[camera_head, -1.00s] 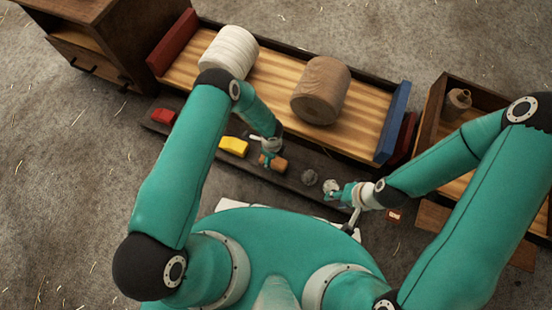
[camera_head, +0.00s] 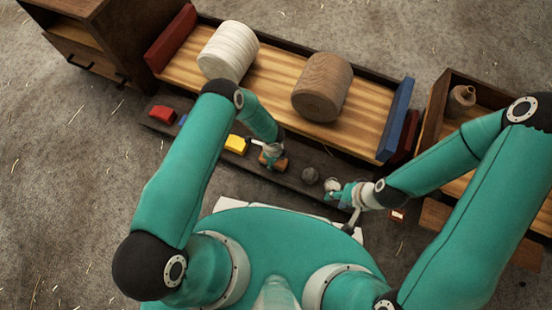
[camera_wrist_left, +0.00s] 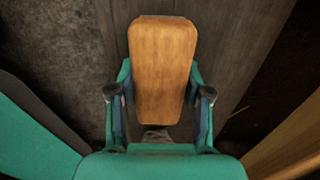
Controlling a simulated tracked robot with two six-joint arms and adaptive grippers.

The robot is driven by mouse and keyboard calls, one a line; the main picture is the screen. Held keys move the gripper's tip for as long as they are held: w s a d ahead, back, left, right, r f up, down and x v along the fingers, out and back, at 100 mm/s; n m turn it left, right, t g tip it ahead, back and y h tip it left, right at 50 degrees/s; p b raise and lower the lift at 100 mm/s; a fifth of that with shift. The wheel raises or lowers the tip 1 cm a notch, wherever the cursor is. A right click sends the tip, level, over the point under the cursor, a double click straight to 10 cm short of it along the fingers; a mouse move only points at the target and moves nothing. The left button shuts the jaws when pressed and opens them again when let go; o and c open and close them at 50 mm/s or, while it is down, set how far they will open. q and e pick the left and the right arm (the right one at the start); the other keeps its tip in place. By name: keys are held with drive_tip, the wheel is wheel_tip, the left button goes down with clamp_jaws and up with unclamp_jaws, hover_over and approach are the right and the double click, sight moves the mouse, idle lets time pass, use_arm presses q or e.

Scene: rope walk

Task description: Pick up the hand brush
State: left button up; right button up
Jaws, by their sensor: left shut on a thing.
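The hand brush shows as a wooden, rounded orange-brown block (camera_wrist_left: 163,65); in the head view it is a small brown piece (camera_head: 281,164) at the dark shelf, mostly covered by my gripper. My left gripper (camera_wrist_left: 160,92) has one finger on each side of the block and is shut on it. In the head view the left gripper (camera_head: 271,158) is over the middle of the shelf. Any bristles are hidden. My right gripper (camera_head: 334,193) is beside a pale grey ball (camera_head: 331,184); its jaws are too small to judge.
The dark shelf (camera_head: 215,158) also carries a red block (camera_head: 161,112), a yellow block (camera_head: 236,144) and a dark grey ball (camera_head: 310,176). Behind it, a wooden bench holds a white spool (camera_head: 228,52) and a brown spool (camera_head: 321,87). A crate with a jug (camera_head: 461,97) stands right.

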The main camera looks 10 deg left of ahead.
use_arm(q)
drive_tip(key=c, duration=0.4)
drive_tip(key=shift+o, duration=0.2)
drive_tip(key=shift+r, duration=0.1)
wheel_tip(320, 180, up, 20)
drive_tip(key=p, duration=0.6)
drive_tip(key=shift+p, duration=0.35)
